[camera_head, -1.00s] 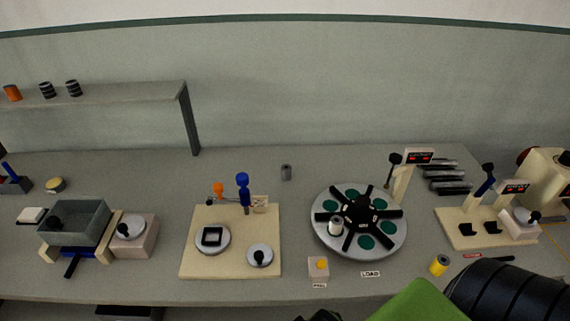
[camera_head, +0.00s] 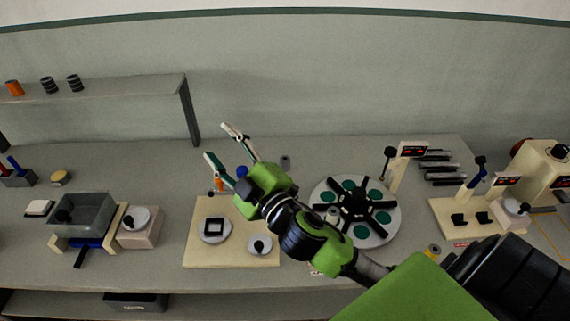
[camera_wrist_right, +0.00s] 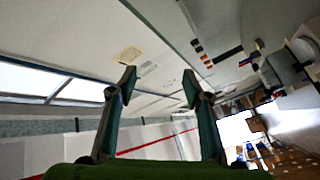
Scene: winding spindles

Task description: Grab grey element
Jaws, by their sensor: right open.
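A small grey cylinder (camera_head: 285,162), the likely grey element, stands upright on the back part of the table, just beyond my right arm in the head view. My right gripper (camera_head: 217,142) is open and empty, raised above the table to the left of the cylinder, with its fingers pointing to the upper left. In the right wrist view, the open fingers (camera_wrist_right: 158,75) have nothing between them, and the grey cylinder cannot be made out there. My left gripper is not in view.
My right arm passes over the round turntable (camera_head: 385,232) and partly covers the beige board (camera_head: 200,255) and its blue-topped post. A grey box (camera_head: 82,212) stands at the left. A shelf (camera_head: 120,87) is at the back left. The table around the grey cylinder is clear.

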